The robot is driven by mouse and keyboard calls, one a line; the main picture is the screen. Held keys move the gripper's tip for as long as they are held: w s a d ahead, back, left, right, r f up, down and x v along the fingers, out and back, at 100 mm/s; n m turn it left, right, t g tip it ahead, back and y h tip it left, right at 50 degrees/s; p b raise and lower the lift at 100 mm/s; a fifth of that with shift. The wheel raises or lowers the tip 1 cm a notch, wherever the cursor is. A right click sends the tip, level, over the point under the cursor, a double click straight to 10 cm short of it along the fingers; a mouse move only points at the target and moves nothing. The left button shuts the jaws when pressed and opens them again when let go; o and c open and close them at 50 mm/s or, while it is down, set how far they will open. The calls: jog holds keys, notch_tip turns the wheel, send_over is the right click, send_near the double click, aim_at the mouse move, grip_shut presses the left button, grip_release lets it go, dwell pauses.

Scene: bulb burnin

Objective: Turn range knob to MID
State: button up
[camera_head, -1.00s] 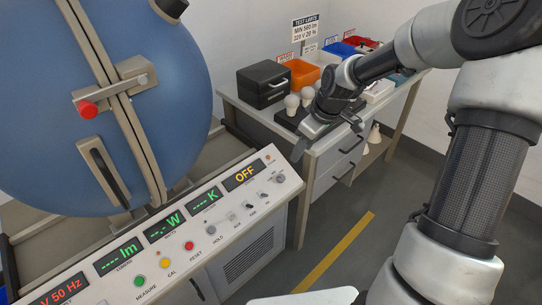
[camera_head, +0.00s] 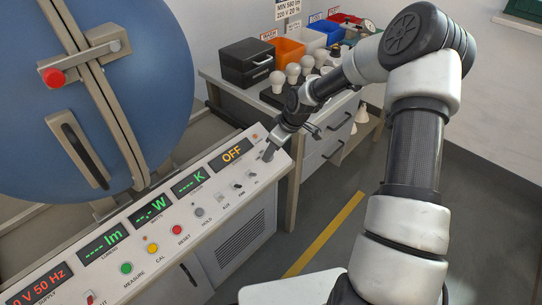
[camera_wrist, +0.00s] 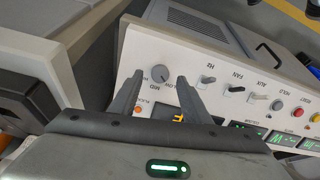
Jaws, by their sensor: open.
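The range knob (camera_wrist: 160,73) is a small round grey knob on the white control panel (camera_wrist: 215,55). MID and LOW labels are printed beside it; its pointer setting is too small to tell. In the wrist view my gripper (camera_wrist: 159,80) is open, with one finger on each side of the knob in the picture. I cannot tell whether the fingers touch it. In the head view my gripper (camera_head: 268,155) reaches down to the right end of the panel (camera_head: 217,205) and hides the knob.
Toggle switches (camera_wrist: 236,89) and coloured buttons (camera_head: 152,247) lie along the panel. An orange OFF display (camera_head: 232,155) sits beside the gripper. The blue sphere (camera_head: 150,120) rises behind. A bench holds a black box (camera_head: 246,62) and several bulbs (camera_head: 292,72). Floor is clear at right.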

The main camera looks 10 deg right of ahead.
jog(key=shift+x, duration=1.3)
jog(key=c, duration=1)
jog(key=shift+c, duration=0.2)
jog(key=shift+m, duration=0.3)
jog(key=m, duration=0.4)
jog(key=shift+d+m, duration=0.1)
jog(key=shift+m, duration=0.2)
jog(key=m, duration=0.4)
jog(key=shift+y, duration=0.4)
jog(key=shift+m, duration=0.3)
